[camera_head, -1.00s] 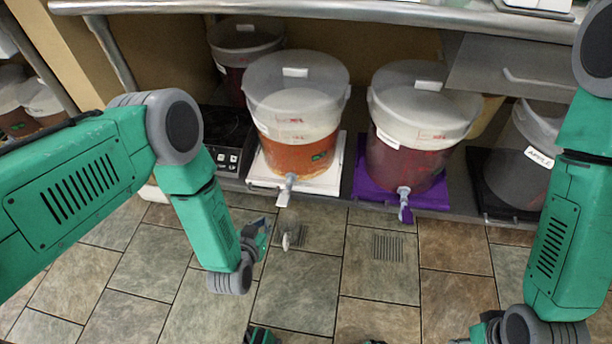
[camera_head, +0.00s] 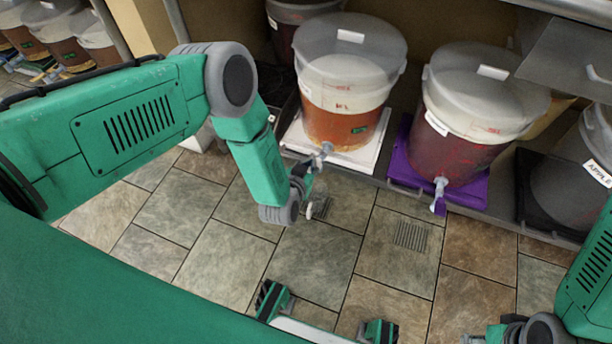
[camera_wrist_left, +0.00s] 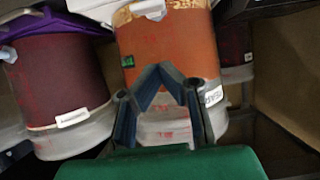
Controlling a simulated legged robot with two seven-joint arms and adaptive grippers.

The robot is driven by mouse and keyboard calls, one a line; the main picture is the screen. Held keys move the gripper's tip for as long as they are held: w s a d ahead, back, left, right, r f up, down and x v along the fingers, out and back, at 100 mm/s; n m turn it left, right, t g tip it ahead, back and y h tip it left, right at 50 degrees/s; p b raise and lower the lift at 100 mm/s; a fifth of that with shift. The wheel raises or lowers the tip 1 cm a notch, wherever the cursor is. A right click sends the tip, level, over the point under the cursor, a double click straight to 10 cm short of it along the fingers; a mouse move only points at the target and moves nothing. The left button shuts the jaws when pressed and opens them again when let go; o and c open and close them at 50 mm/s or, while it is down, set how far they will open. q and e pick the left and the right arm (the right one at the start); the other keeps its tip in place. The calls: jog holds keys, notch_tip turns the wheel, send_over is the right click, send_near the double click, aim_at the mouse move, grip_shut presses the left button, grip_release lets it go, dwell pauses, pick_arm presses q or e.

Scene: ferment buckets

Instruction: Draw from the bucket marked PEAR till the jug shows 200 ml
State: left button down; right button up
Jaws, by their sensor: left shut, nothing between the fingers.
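The bucket with orange-brown liquid (camera_head: 338,125) stands on a white board, its tap (camera_head: 322,152) pointing forward. It also fills the middle of the left wrist view (camera_wrist_left: 165,45), upside down, with a white label (camera_wrist_left: 213,95) whose text is hard to read. My left gripper (camera_head: 303,182) is just below and in front of that tap; its fingers (camera_wrist_left: 160,70) meet, shut and empty. A small pale round thing (camera_head: 309,211) shows beside it; I cannot tell whether it belongs to the jug. No jug is clearly visible. My right gripper (camera_head: 490,334) is partly cut off at the lower edge.
A dark red bucket (camera_head: 455,150) stands on a purple mat (camera_head: 402,168), its tap (camera_head: 440,190) facing forward. A bucket labelled APPLE (camera_head: 598,172) stands at the right. More buckets (camera_head: 65,35) are at the far left. The tiled floor (camera_head: 215,262) in front is mostly clear.

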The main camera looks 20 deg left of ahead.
aim_at(318, 161)
pick_arm(q)
jog(key=x, duration=0.2)
jog(key=b+x, duration=0.1)
jog(key=shift+w+a+f, duration=0.1)
jog(key=shift+w+f, duration=0.15)
jog(key=shift+f, duration=0.2)
jog(key=shift+s+f+b, duration=0.2)
jog(key=shift+f+b, duration=0.2)
jog(key=shift+f, duration=0.2)
jog(key=shift+s+f+b, duration=0.2)
jog(key=shift+f+b, duration=0.2)
jog(key=shift+f, duration=0.55)
pick_arm(e)
notch_tip(318, 161, down, 4)
jog(key=shift+r, duration=0.2)
pick_arm(q)
jog(key=shift+s, duration=0.2)
pick_arm(e)
jog(key=shift+r, duration=0.1)
